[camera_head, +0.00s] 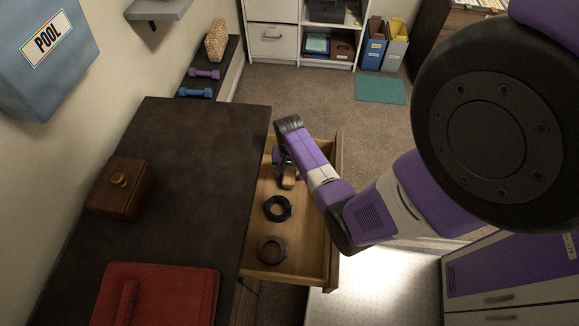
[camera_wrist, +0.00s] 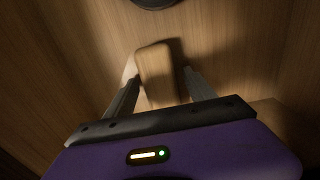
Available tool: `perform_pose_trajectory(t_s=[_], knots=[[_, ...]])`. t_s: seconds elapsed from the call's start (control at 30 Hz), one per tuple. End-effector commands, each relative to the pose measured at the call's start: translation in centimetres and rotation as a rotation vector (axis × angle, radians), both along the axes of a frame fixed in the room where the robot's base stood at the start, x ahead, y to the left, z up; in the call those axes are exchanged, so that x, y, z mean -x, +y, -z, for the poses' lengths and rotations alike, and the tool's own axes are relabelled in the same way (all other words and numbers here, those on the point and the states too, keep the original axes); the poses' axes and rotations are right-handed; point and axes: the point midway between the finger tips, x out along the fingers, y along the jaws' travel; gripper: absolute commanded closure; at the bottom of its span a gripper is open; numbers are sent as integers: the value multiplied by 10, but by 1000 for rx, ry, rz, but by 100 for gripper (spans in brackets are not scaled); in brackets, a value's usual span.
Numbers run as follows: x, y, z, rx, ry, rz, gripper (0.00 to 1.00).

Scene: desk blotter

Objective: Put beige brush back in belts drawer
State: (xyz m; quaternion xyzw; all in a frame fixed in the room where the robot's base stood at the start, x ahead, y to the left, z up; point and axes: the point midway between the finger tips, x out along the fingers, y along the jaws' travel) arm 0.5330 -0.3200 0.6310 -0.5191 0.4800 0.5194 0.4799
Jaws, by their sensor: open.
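The beige brush (camera_head: 289,178) lies in the open wooden drawer (camera_head: 325,262), near its far end. In the wrist view the brush (camera_wrist: 157,75) is a rounded beige block on the drawer floor. My gripper (camera_head: 284,172) reaches down into the drawer; in the wrist view its two fingers (camera_wrist: 160,76) are apart, one on each side of the brush. I cannot tell whether they touch it. Two coiled belts, one black (camera_head: 277,208) and one dark brown (camera_head: 272,249), lie in the same drawer nearer the front of the picture.
The dark desk top (camera_head: 190,150) is left of the drawer, with a wooden box (camera_head: 121,188) and a red mat (camera_head: 190,285) on it. Dumbbells (camera_head: 203,73) sit on a low shelf beyond. The drawer walls stand close around my gripper.

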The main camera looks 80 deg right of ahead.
Motion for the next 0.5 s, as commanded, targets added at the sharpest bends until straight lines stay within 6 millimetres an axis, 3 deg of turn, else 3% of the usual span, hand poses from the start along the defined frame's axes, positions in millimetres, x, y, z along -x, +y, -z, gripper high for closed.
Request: perform_pose_trajectory(t_s=[0.5], knots=[[-1,0,-93,2,-2,-1,37]])
